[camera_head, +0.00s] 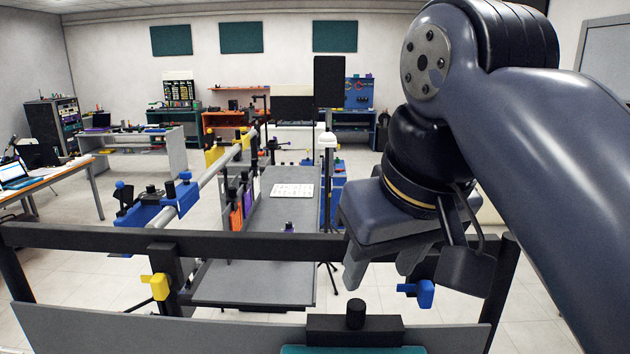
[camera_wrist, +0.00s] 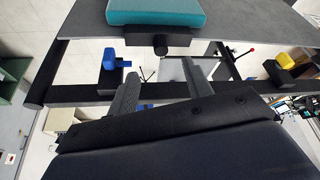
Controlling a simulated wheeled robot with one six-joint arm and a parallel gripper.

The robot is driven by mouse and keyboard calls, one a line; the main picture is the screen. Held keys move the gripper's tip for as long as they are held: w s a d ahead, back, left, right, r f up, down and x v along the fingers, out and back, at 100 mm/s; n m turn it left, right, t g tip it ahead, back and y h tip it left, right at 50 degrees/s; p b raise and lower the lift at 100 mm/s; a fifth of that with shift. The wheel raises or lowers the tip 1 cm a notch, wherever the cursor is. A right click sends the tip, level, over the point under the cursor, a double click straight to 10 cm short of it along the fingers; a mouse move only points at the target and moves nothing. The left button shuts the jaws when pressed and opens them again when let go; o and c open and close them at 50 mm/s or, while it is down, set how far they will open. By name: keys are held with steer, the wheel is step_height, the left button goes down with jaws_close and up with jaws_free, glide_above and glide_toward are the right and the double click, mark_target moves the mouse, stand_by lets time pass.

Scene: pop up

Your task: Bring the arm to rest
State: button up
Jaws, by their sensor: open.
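My gripper (camera_head: 384,266) hangs at the right of the head view, its fingers pointing down near the black frame bar. The wrist view shows my gripper (camera_wrist: 160,72) with its two grey fingers apart and nothing between them. My arm (camera_head: 560,150) is bent, coming in from the right edge and folding over at the top right. It hides part of the right side of the room.
A black frame bar (camera_head: 250,244) crosses in front, with a yellow clamp (camera_head: 157,286) and a blue clamp (camera_head: 421,292) on it. A black knobbed block (camera_head: 355,328) and teal pad (camera_wrist: 155,12) are close by. A grey table (camera_head: 270,225) stands beyond.

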mark_target(359, 309)
steer(key=x, duration=0.8)
steer(key=shift+w+f+p, duration=0.25)
steer(key=shift+f+p, duration=0.1)
steer(key=shift+r+p, duration=0.6)
steer(key=shift+r, duration=0.35)
steer(key=s+a+f+b, duration=0.1)
steer(key=s, duration=0.7)
steer(key=s+a+f, duration=0.1)
steer(key=s, duration=0.7)
steer(key=shift+a+f+n+b, duration=0.3)
steer(key=shift+f+b, duration=0.05)
steer(key=shift+f, duration=0.1)
